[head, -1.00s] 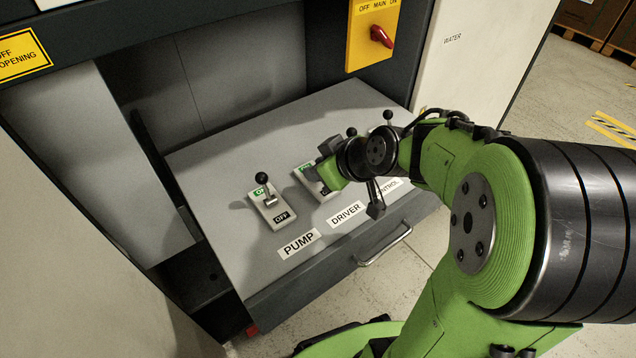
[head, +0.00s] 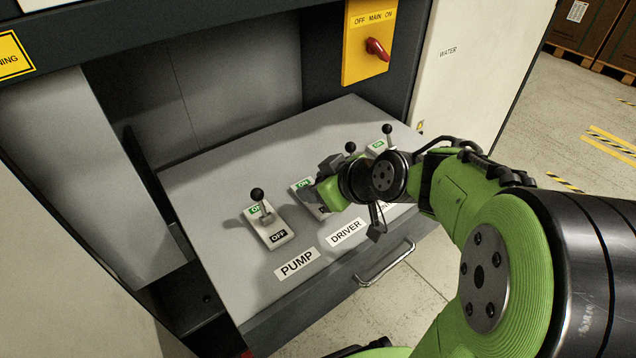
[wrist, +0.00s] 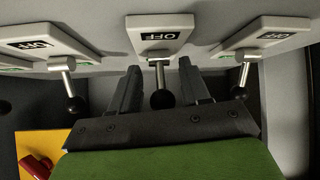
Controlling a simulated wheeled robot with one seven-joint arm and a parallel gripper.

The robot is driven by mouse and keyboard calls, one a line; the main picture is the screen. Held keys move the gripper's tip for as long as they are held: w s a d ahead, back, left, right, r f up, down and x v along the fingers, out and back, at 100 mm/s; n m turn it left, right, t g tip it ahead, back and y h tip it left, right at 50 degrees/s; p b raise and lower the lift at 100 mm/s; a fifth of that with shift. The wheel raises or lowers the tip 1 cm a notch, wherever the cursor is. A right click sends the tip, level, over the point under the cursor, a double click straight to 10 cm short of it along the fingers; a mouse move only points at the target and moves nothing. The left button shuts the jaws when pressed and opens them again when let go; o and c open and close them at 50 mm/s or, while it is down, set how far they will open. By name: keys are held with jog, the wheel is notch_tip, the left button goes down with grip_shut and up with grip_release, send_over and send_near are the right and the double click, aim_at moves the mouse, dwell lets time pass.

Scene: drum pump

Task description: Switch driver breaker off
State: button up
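The driver breaker (head: 297,188) is a pale plate with a green ON label at its far end, behind the DRIVER label (head: 346,232). My gripper (head: 326,168) hides most of it in the head view. In the wrist view, the driver lever (wrist: 160,76), with a black ball knob, hangs below a plate marked OFF. The open fingers of my gripper (wrist: 160,88) stand on either side of it, with visible gaps. The knob lies away from the OFF label, so the lever appears tilted to the ON side. Contact with the lever cannot be seen.
The pump breaker (head: 268,228) stands to the left, its lever up near ON. Other black-knobbed levers (head: 386,130) stand to the right. A yellow main-switch panel (head: 369,40) with a red knob is above. A metal handle (head: 385,264) runs along the panel's front.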

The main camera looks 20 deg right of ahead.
jog(key=shift+r, duration=0.15)
jog(key=p+v, duration=0.4)
jog(key=v, duration=1.1)
jog(key=shift+s+r+p, duration=0.2)
jog(key=shift+s+p, duration=0.1)
jog(key=s+a+f+m+g+h, duration=0.3)
jog(key=s+a+f+m, duration=0.25)
jog(key=s, duration=0.25)
notch_tip(320, 180, up, 13)
jog(key=h+p, duration=0.1)
jog(key=p, duration=1.1)
jog(key=shift+f+g, duration=0.15)
jog(key=shift+g, duration=0.15)
jog(key=shift+a, duration=0.15)
